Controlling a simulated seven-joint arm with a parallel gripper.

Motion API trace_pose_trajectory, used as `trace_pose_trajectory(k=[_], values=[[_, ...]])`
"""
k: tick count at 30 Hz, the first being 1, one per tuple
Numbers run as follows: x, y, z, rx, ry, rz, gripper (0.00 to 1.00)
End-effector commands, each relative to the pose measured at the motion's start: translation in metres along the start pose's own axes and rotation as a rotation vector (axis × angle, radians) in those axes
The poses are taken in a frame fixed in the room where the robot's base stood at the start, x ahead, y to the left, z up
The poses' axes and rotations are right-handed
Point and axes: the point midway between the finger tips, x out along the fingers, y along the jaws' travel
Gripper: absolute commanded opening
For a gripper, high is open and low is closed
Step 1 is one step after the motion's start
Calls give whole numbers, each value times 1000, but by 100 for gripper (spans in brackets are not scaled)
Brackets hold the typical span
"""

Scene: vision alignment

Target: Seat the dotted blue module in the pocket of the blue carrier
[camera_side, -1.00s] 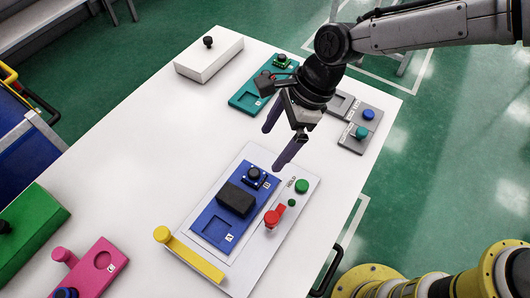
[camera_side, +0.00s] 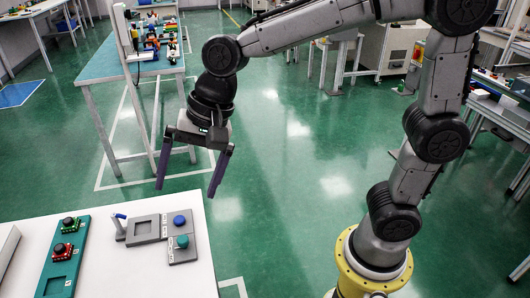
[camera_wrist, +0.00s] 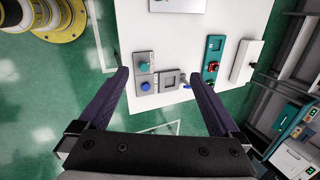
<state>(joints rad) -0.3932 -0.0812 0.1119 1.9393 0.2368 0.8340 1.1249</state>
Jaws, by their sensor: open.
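My gripper (camera_side: 188,192) is open and empty, in the air by the table's far end in the side view. The blue carrier and the dotted blue module are not identifiable in either current view. Only the edge of a pale plate (camera_wrist: 178,5) shows at the top of the wrist view.
A teal carrier (camera_side: 58,270) holds a green-board and a red-board module. A grey square-recessed fixture (camera_side: 142,229) stands beside grey blocks with a blue button (camera_side: 179,220) and a teal button (camera_side: 182,241). A blue-topped pen-like piece (camera_side: 119,217) stands nearby. A white box (camera_wrist: 246,60) lies further along.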

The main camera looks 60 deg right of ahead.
Motion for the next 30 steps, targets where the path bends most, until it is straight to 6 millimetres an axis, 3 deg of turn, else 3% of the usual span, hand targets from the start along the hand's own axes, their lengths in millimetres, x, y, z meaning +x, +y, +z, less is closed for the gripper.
trace_pose_trajectory(k=[1, 6, 9, 13, 19, 30], values=[[-22, 24, -11, -85, 42, -16, 99], [-67, 106, -29, -426, 179, 5, 99], [-81, 152, -31, -606, 250, 47, 99], [-87, 196, -28, -785, 312, 111, 99], [-88, 225, -25, -914, 347, 169, 99], [-87, 226, -25, -925, 346, 172, 99]])
